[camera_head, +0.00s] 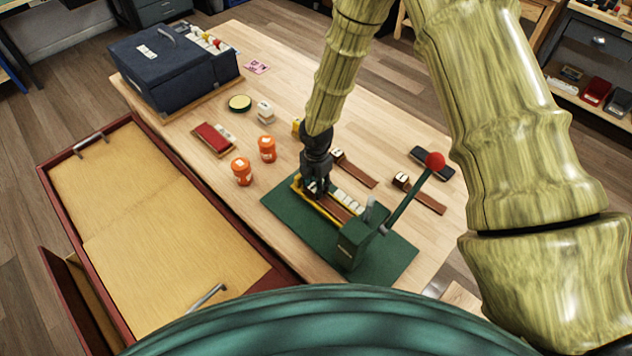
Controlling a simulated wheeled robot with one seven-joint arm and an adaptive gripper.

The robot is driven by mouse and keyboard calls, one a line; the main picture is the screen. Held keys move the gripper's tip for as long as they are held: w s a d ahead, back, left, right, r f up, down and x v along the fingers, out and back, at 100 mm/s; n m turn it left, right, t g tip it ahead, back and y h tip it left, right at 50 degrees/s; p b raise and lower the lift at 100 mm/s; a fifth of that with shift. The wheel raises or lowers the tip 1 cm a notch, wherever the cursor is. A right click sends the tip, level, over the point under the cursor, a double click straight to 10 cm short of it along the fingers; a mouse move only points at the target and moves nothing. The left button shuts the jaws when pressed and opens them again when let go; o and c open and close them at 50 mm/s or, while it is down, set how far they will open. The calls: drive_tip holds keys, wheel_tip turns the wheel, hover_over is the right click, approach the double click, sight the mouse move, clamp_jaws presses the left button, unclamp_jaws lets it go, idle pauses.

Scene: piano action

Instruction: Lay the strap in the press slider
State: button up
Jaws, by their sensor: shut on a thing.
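The green press (352,246) stands on a dark green mat, its lever ending in a red ball. Its slider, a long tray with a yellow edge (321,209), runs from the press body toward the upper left. My gripper (318,191) points down at the far end of the slider and is shut. A brown strap (336,210) shows along the slider, running from beneath my gripper toward the press body. My fingers hide the strap's far end, and I cannot tell whether it rests fully on the slider floor. Pale pieces line the slider's right side.
Two more brown straps with white tags, one (358,173) behind the press and one (427,201) at right, lie on the table. A dark case (430,165), two orange jars (242,171) (267,149), a red-topped block (213,139) and a blue toolbox (163,73) stand around. The lever (408,198) rises close right.

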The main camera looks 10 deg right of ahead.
drive_tip(key=shift+f, duration=0.2)
drive_tip(key=o, duration=1)
drive_tip(key=shift+o, duration=0.2)
wheel_tip(320, 180, up, 12)
drive_tip(key=b, duration=0.3)
